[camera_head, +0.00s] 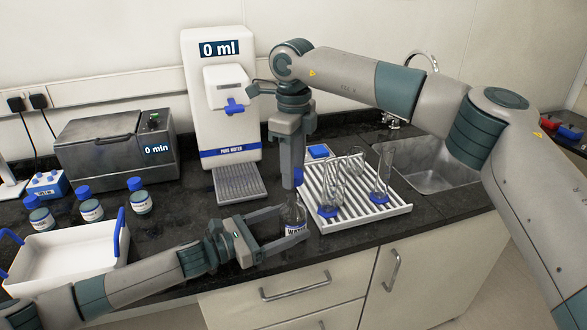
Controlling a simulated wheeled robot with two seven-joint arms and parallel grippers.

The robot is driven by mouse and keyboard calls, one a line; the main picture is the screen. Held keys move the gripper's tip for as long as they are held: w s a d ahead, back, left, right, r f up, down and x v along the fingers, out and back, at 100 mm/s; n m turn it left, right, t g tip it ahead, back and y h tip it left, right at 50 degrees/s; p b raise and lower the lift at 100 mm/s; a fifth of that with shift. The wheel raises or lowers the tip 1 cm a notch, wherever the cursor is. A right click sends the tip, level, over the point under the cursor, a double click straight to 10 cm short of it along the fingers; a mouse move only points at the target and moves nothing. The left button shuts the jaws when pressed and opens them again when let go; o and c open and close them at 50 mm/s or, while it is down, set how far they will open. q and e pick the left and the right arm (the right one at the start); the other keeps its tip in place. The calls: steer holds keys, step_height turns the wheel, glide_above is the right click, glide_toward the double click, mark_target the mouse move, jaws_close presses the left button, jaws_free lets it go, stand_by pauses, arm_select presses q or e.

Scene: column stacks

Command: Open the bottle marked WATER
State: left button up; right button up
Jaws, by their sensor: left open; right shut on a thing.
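The bottle marked WATER (294,215) is clear with a white label and stands near the counter's front edge. My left gripper (291,226) is open and low, with one finger on each side of the bottle. Contact with the glass cannot be made out. My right gripper (297,181) points straight down above the bottle and is shut on the blue cap (299,174).
A white drying rack (392,212) with glassware stands close right of the bottle. The water dispenser (220,110) is behind. Several blue-capped bottles (139,197) and a white tray (60,265) are at left. A sink (440,170) is at right.

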arm_select(q)
steer(key=b+v, duration=0.2)
steer(key=v, duration=0.6)
steer(key=shift+s+a+f, duration=0.1)
steer(key=shift+a, duration=0.1)
arm_select(e)
step_height(320, 180, down, 2)
steer(key=shift+f, duration=0.2)
arm_select(q)
steer(key=shift+s+a, duration=0.35)
steer(key=shift+a, duration=0.25)
arm_select(e)
steer(key=shift+f, duration=0.1)
arm_select(q)
steer(key=shift+s, duration=0.15)
arm_select(e)
steer(key=shift+s, duration=0.15)
